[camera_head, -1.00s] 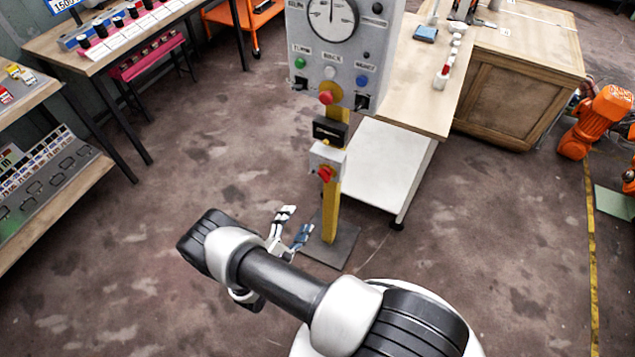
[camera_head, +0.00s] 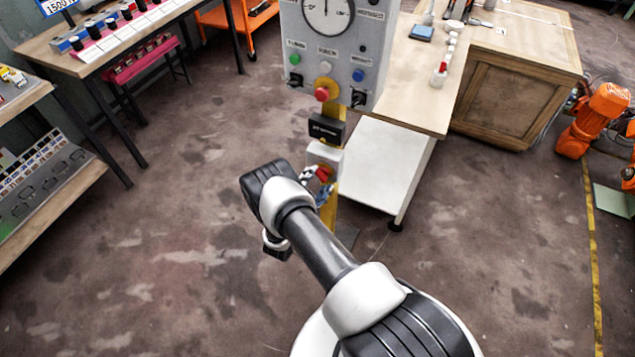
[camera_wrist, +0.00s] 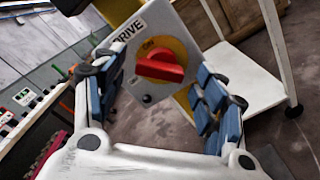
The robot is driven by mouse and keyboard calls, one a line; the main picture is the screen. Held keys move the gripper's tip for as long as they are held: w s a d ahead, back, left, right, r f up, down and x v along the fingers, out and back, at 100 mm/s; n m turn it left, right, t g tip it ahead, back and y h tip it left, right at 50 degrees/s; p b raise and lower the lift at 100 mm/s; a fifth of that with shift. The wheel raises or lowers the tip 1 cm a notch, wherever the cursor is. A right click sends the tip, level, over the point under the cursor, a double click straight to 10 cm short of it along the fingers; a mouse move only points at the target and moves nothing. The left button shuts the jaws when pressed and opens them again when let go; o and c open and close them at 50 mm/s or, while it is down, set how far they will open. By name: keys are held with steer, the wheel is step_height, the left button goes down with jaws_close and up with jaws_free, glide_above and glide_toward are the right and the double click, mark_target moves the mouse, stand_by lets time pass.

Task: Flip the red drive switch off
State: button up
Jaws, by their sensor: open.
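The red drive switch (camera_wrist: 160,67) is a rotary knob on a yellow disc, on a grey box (camera_wrist: 178,25) labelled DRIVE. In the wrist view it sits centrally between my open fingers, and its handle lies roughly crosswise, slightly tilted. My gripper (camera_wrist: 160,95) has blue-padded fingers spread on both sides of the knob; no contact is visible. In the head view the red switch (camera_head: 323,174) shows on the yellow post, partly covered by my gripper (camera_head: 318,187) and wrist.
Above the switch stands a grey control panel (camera_head: 340,45) with a dial, buttons and a red mushroom button (camera_head: 321,94). The floor to the left is open.

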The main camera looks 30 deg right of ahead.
steer(key=shift+w+d, duration=0.2)
steer(key=shift+c, duration=0.5)
steer(key=c, duration=1)
